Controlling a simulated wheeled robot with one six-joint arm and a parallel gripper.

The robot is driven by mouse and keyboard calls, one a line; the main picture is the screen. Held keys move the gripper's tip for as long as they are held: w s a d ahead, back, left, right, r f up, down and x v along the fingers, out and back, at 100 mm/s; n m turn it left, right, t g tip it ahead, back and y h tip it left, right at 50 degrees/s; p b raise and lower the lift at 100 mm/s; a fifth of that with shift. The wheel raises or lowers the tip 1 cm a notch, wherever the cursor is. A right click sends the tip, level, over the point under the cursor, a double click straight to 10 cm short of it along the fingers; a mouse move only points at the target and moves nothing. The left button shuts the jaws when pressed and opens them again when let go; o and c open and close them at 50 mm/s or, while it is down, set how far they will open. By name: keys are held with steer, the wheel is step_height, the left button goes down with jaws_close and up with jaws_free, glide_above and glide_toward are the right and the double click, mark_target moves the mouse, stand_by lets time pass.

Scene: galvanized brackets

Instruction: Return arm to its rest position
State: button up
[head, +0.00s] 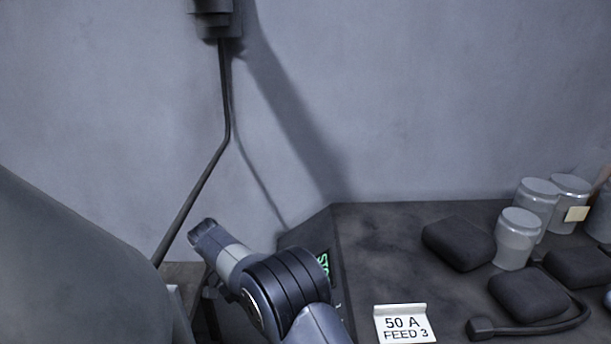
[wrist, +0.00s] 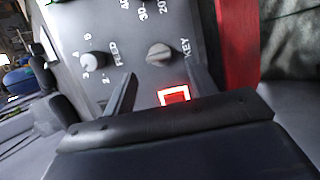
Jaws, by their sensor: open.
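My gripper (wrist: 159,70) is open and empty in the wrist view, its two dark fingers apart in front of a grey control panel (wrist: 130,35). Between and beyond the fingers are a grey knob marked KEY (wrist: 160,53) and a red-lit square button (wrist: 174,95). A round knob marked FEED (wrist: 94,64) sits to the left of the left finger. I cannot tell whether a finger touches the panel. In the head view my arm (head: 285,290) reaches in from the bottom middle, and the fingers cannot be made out there.
A dark bench top (head: 385,245) lies right of my arm, with a "50 A FEED 3" card (head: 403,324), dark pads (head: 460,243) and several lidded jars (head: 517,240). A green-lit display (head: 323,264) shows just behind my arm. A dark cable (head: 226,110) hangs along the wall.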

steer(key=p+x, duration=0.1)
steer(key=x, duration=0.3)
steer(key=shift+d+r, duration=0.1)
steer(key=shift+d+f, duration=0.15)
steer(key=shift+f, duration=0.1)
